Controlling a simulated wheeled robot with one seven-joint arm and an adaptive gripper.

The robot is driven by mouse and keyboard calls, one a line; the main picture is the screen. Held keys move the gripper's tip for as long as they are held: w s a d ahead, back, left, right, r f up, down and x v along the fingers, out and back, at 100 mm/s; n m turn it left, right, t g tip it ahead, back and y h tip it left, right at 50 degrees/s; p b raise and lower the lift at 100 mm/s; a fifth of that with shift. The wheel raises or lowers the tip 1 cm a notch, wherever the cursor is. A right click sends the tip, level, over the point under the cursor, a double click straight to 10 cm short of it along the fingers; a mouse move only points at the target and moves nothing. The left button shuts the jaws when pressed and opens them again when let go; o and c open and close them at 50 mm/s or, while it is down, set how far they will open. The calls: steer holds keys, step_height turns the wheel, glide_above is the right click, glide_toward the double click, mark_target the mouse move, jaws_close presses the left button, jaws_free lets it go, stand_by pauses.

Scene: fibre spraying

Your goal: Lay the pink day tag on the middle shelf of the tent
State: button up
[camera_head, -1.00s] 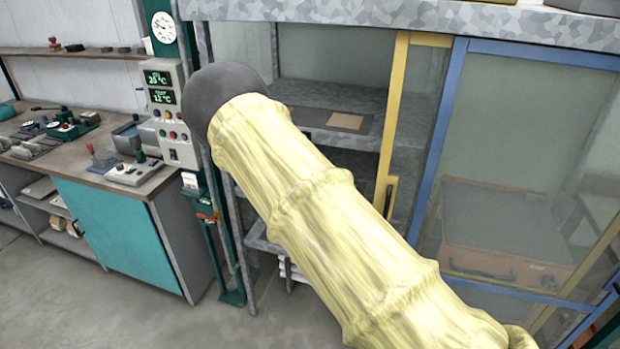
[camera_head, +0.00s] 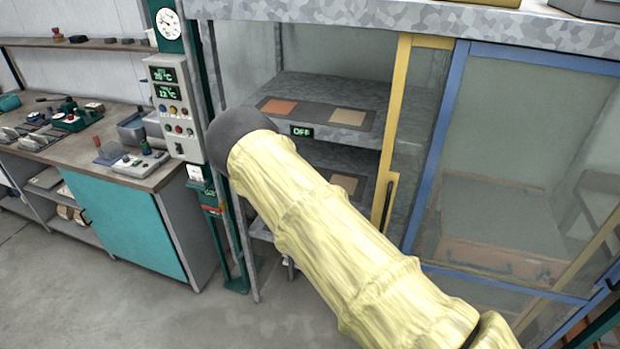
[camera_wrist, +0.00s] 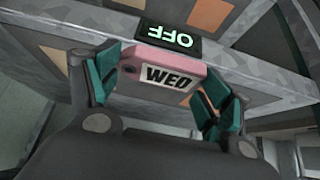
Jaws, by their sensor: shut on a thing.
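My gripper (camera_wrist: 170,82) is shut on the pink day tag (camera_wrist: 192,66), which reads WED, between its teal fingertips in the wrist view. The tag is at the front edge of a grey shelf, close to a lit OFF display (camera_wrist: 168,38). I cannot tell whether it touches the shelf. In the head view my arm hides the gripper and tag. The tent's open bay shows an upper shelf (camera_head: 300,82) with an orange and a tan patch, the OFF display at its front edge (camera_head: 301,131), and another shelf (camera_head: 328,156) below, partly hidden.
A yellow-framed door (camera_head: 392,130) and a blue-framed glass panel (camera_head: 437,150) stand right of the open bay. A control box (camera_head: 175,110) on a green post and a teal-fronted bench (camera_head: 120,230) stand left. The floor at front left is clear.

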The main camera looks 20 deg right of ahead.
steer(key=w+d, duration=0.1)
steer(key=w+b, duration=0.1)
steer(key=shift+w+d+f, duration=0.3)
steer(key=shift+d+f, duration=0.05)
steer(key=shift+d, duration=0.05)
steer(key=shift+w+d+r+b, duration=0.25)
steer(key=shift+w+d+b, duration=0.3)
steer(key=shift+b, duration=0.45)
steer(key=shift+w+f+b, duration=0.1)
steer(key=shift+w+b, duration=0.25)
steer(key=shift+b, duration=0.2)
steer(key=shift+w+d+b, duration=0.65)
steer(key=shift+w+d, duration=0.15)
steer(key=shift+w, duration=0.25)
steer(key=shift+w+f, duration=0.2)
steer(key=shift+d+f, duration=0.15)
steer(key=shift+f, duration=0.2)
steer(key=shift+s, duration=0.1)
